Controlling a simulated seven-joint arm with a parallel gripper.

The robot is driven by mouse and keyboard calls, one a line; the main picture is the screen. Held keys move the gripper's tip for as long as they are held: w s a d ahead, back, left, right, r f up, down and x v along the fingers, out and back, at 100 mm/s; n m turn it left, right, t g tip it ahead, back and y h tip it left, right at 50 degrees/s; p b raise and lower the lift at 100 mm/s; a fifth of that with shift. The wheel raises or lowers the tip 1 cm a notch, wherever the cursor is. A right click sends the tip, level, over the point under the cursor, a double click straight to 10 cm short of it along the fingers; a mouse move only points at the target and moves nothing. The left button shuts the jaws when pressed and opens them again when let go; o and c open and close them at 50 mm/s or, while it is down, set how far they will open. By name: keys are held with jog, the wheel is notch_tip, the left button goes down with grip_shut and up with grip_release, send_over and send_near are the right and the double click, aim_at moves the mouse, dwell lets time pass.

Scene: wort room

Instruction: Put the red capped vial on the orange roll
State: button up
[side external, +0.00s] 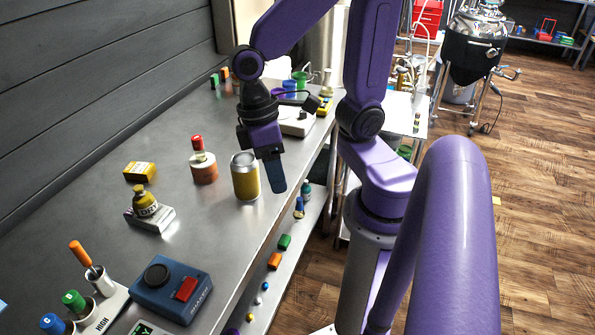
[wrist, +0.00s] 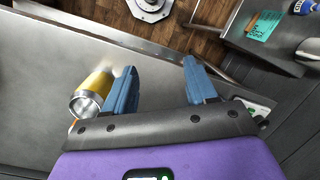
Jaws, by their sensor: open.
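The red capped vial (side external: 199,154) stands upright on top of the orange roll (side external: 204,174), left of the can on the metal bench. It has a red cap and a pale body. My gripper (side external: 277,187) is to the right of the vial and roll, apart from them, near the bench's front edge. In the wrist view my gripper (wrist: 159,66) has its two blue fingers spread with nothing between them. Neither the vial nor the roll can be made out clearly in the wrist view.
A yellow and silver can (side external: 245,178) stands between the roll and my gripper; in the wrist view it (wrist: 93,91) is close beside the left finger. A yellow box (side external: 140,171), a weight on a small scale (side external: 150,215) and a blue device (side external: 172,290) are on the bench.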

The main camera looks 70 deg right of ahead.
jog(key=s+n+t, duration=0.1)
jog(key=s+n, duration=0.1)
jog(key=n, duration=0.1)
jog(key=s+n+t, duration=0.1)
jog(key=s+n, duration=0.1)
jog(key=n, duration=0.1)
jog(key=shift+s+d+r+t, duration=0.1)
jog(key=shift+s+r+t, duration=0.1)
jog(key=shift+t, duration=0.1)
